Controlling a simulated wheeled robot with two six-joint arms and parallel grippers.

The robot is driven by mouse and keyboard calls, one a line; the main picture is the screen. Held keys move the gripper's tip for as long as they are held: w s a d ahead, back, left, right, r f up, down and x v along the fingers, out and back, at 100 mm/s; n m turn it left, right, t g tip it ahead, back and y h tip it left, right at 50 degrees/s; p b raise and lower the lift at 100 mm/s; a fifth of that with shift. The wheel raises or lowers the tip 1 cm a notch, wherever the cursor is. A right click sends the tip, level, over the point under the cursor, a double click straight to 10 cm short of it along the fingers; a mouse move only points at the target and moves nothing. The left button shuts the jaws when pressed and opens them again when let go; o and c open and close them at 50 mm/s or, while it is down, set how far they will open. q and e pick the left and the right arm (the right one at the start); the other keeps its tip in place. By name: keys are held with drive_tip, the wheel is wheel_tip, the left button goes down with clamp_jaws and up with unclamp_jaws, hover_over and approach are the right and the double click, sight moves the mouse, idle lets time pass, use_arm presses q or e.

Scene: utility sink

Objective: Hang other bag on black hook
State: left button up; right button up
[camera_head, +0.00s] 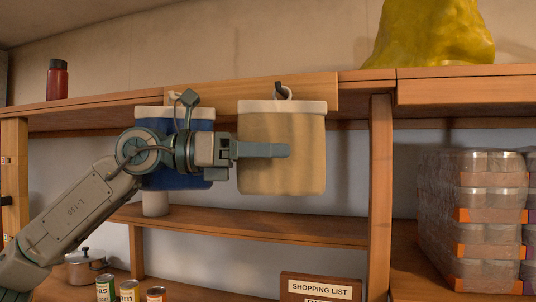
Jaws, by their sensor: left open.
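A beige bag (308,155) with a pale rim hangs below a wooden rail, its ring (288,93) at the black hook (279,87). A blue bag (163,180) with a pale rim hangs to its left, partly hidden behind my left arm. My left gripper (284,151) is open, its fingers pointing right across the front of the beige bag. Whether the fingers touch the bag cannot be told. My right gripper is out of view.
The wooden rail (237,91) runs along the upper shelf. A red bottle (57,80) and a yellow sack (432,35) stand on top. Stacked jar packs (470,220) fill the right. A pot (86,267), several cans and a shopping list sign (320,289) are below.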

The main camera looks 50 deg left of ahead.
use_arm(q)
drive_tip(key=shift+s+a+f+b, duration=0.15)
drive_tip(key=shift+s+a+b, duration=0.15)
drive_tip(key=shift+b, duration=0.1)
drive_tip(key=b+v, duration=0.4)
drive_tip(key=v, duration=0.2)
drive_tip(key=shift+s+a, duration=0.15)
drive_tip(key=shift+s, duration=0.1)
